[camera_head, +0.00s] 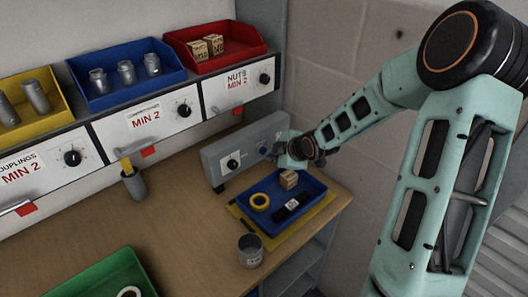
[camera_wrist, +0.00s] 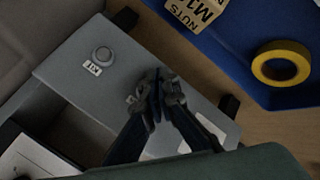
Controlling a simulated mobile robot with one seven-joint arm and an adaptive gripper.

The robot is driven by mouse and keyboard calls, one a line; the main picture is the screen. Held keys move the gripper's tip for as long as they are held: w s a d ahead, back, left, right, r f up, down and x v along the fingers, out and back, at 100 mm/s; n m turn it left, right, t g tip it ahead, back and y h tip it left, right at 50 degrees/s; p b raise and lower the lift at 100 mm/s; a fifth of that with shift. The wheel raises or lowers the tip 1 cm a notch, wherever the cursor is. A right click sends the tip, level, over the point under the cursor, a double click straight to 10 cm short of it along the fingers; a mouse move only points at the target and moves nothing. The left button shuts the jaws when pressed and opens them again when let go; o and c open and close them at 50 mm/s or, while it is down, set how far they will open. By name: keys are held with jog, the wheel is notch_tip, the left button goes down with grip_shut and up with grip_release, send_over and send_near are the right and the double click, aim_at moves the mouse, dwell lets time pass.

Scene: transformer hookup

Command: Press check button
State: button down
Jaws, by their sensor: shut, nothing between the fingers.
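The grey box (camera_head: 225,150) stands at the back of the bench, with a dial (camera_head: 232,163) on a white plate on its front. In the wrist view, a round pale button (camera_wrist: 103,54) sits on a grey surface of the box (camera_wrist: 75,90), with a small white label (camera_wrist: 92,67) beside it. I cannot read the label for sure. My gripper (camera_wrist: 157,84) is shut and empty over the box, to the right of and below the button in that view, apart from it. In the head view my gripper (camera_head: 275,151) is at the box's right end; the button is not clearly visible there.
A blue tray (camera_head: 318,199) in front of the box holds a yellow tape roll (camera_head: 260,202), a wooden nuts block (camera_head: 289,179) and a dark item (camera_head: 292,205). A metal can (camera_head: 250,250) and green bin (camera_head: 95,277) are nearer. Shelf bins hang above left.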

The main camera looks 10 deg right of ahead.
jog(key=shift+w, duration=0.1)
jog(key=shift+w+a, duration=0.25)
jog(key=shift+w, duration=0.05)
jog(key=shift+w+a+b, duration=0.25)
jog(key=shift+w+b, duration=0.1)
dwell(0.9)
dwell(0.4)
jog(key=shift+s+d+p, duration=0.4)
jog(key=shift+s+d, duration=0.05)
jog(key=shift+s, duration=0.25)
jog(key=s+d, duration=0.1)
jog(key=s+d+p, duration=0.1)
jog(key=s+p, duration=0.1)
jog(key=s, duration=0.1)
jog(key=shift+s+d, duration=0.1)
jog(key=shift+d, duration=0.3)
dwell(0.5)
